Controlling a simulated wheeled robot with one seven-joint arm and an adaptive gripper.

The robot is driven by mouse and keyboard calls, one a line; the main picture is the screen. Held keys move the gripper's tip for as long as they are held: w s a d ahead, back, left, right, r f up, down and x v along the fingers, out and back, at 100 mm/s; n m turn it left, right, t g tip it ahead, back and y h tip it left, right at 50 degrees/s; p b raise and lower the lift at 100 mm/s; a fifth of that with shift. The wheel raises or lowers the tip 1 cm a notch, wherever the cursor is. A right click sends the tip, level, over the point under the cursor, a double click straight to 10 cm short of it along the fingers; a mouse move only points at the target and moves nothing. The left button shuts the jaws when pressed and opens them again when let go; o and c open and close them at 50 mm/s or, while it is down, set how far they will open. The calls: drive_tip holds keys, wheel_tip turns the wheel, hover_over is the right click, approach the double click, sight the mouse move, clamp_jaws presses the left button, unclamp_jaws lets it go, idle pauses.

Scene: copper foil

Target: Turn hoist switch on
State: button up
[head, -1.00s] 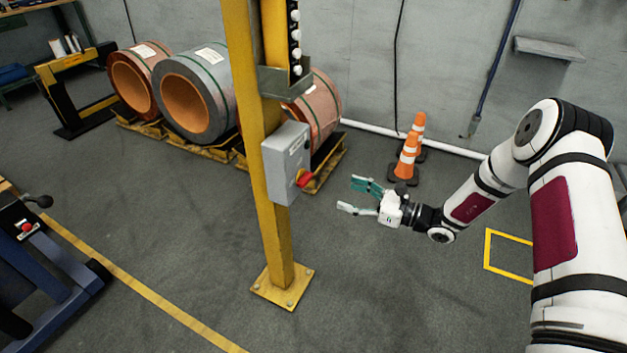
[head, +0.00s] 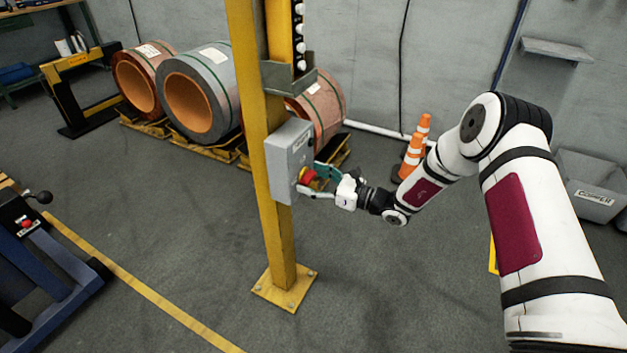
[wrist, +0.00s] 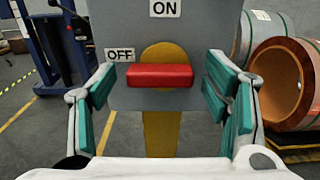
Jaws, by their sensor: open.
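The hoist switch is a grey box (head: 289,160) on a yellow post, with a red handle (head: 307,176) on its right face. In the wrist view the red handle (wrist: 160,75) lies horizontal on a yellow round plate (wrist: 163,53). An OFF label (wrist: 120,54) is at its left end and an ON label (wrist: 165,8) is above it. My gripper (head: 316,182) is at the handle. In the wrist view my gripper (wrist: 163,95) is open, with one teal-padded finger on each side of the handle and gaps between the pads and the handle.
The yellow post (head: 280,235) stands on a bolted base plate. Copper foil rolls (head: 198,95) lie on pallets behind it. Orange cones (head: 412,155) stand behind my arm. A grey bin (head: 590,188) is at the right. The floor in front of the post is clear.

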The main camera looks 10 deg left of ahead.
drive_tip(key=c, duration=1.2)
drive_tip(key=shift+o, duration=0.2)
drive_tip(key=m, duration=0.4)
drive_tip(key=shift+r, duration=0.1)
drive_tip(key=m, duration=0.5)
drive_tip(key=shift+w+d+r+p, duration=0.1)
drive_tip(key=shift+w+p, duration=0.05)
drive_tip(key=shift+p, duration=0.15)
drive_tip(key=m, duration=0.4)
drive_tip(key=shift+m, duration=0.3)
drive_tip(key=shift+w+m, duration=0.15)
drive_tip(key=shift+m, duration=2.05)
